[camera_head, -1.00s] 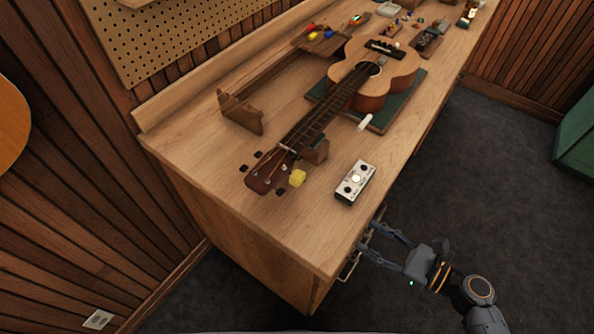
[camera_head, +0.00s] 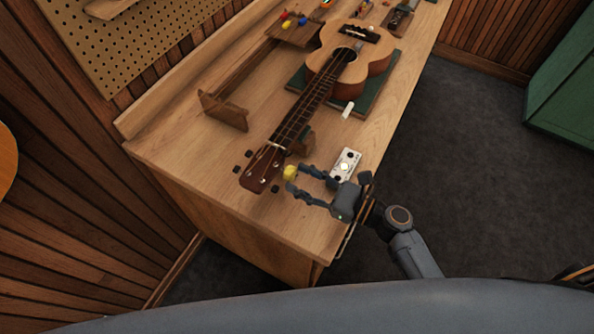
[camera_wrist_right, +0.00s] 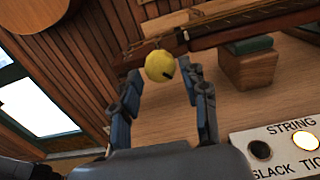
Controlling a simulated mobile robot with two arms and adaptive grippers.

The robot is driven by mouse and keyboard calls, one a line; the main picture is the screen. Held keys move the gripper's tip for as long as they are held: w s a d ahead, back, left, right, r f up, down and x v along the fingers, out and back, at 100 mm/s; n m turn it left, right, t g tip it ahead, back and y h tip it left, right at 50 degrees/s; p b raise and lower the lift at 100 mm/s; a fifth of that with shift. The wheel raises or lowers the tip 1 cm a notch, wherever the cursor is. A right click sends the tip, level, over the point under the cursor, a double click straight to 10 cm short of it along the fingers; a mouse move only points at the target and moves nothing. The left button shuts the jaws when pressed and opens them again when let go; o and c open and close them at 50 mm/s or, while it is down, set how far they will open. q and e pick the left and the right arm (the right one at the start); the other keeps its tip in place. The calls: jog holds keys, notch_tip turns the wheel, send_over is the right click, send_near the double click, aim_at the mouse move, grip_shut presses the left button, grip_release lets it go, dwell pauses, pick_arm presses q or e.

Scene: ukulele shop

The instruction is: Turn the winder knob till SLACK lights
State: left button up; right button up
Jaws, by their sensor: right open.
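The ukulele (camera_head: 335,76) lies on the bench with its dark headstock (camera_head: 262,168) toward the near left end. The yellow winder knob (camera_head: 290,172) is at the headstock's side; in the right wrist view the knob (camera_wrist_right: 160,66) has a dark mark at its lower right. My right gripper (camera_head: 296,179) is open, with its fingertips on either side of the knob; I cannot tell whether they touch it. The white indicator box (camera_head: 346,157) has a lit middle lamp (camera_wrist_right: 306,141). The lamp above SLACK (camera_wrist_right: 259,149) is dark. My left gripper is not in view.
A wooden neck rest (camera_head: 301,142) stands under the neck beside the knob. A wooden bracket (camera_head: 224,110) stands farther left on the bench (camera_head: 178,149). A white handle (camera_head: 348,109) sticks out by the green mat (camera_head: 370,96). The bench's near left corner is clear.

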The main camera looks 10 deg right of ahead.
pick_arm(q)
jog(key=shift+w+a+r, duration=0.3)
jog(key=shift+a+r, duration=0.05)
pick_arm(e)
jog(key=shift+w+a, duration=0.45)
jog(key=shift+a, duration=0.15)
jog(key=shift+c, duration=0.5)
jog(key=c, duration=0.8)
jog(key=shift+o, duration=0.2)
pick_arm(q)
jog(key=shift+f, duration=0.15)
